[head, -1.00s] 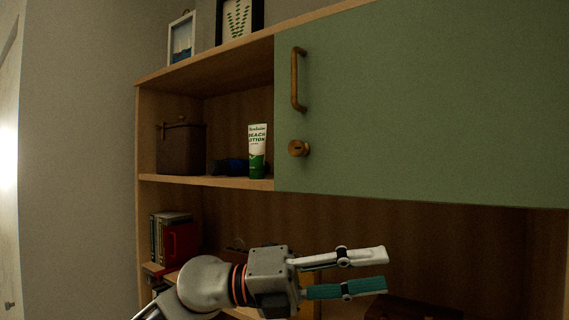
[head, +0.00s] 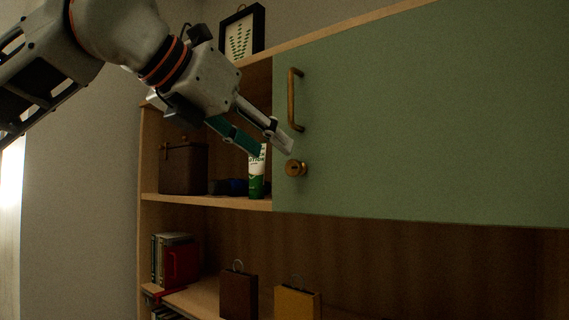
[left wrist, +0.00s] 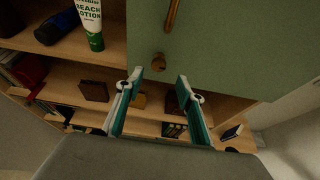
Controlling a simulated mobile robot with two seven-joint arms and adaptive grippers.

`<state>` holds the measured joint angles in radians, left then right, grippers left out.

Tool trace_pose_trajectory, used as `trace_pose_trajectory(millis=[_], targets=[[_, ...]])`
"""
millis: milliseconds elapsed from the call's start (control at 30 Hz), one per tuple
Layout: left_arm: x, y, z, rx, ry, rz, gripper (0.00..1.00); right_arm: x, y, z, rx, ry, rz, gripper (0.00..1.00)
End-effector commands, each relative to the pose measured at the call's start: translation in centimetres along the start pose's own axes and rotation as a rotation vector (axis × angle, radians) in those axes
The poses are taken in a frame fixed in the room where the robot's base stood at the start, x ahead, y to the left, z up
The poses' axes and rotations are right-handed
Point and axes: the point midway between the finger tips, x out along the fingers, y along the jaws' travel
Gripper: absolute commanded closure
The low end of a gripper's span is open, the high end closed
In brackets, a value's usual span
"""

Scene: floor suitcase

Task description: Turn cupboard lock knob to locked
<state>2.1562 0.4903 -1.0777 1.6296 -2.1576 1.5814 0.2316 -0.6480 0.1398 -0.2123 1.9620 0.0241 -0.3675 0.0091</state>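The cupboard's green door (head: 430,110) is shut. The round brass lock knob (head: 295,168) sits near its lower left corner, below the brass handle (head: 292,100). The knob's slot is too small to read its turn surely. My left gripper (head: 274,151) reaches down from the upper left, its fingertips just left of and above the knob in the head view. In the left wrist view the knob (left wrist: 158,62) shows beyond the fingertips (left wrist: 161,77), between their lines and nearer the left finger. The fingers are apart with nothing between them. My right gripper is not in view.
A white and green lotion tube (head: 257,176) stands on the open shelf (head: 215,201) behind the fingers, beside a dark blue item (head: 232,187) and a brown box (head: 183,168). A framed picture (head: 243,33) stands on top.

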Motion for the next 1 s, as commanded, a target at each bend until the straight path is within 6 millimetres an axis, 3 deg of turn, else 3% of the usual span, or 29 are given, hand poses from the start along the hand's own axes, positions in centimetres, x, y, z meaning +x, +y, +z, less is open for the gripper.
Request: trace_pose_trajectory(millis=[167, 600, 967, 1000], targets=[[1.2, 0.2, 0.2, 0.001, 0.0, 0.01, 0.62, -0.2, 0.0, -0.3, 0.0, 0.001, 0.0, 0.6], [7.0, 0.2, 0.2, -0.001, -0.001, 0.007, 0.62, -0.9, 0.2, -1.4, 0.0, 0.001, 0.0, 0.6], [7.6, 0.2, 0.1, 0.001, -0.003, 0.007, 0.62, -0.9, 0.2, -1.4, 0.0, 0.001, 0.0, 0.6], [7.6, 0.2, 0.1, 0.001, -0.003, 0.007, 0.73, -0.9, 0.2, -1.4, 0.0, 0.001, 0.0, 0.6]])
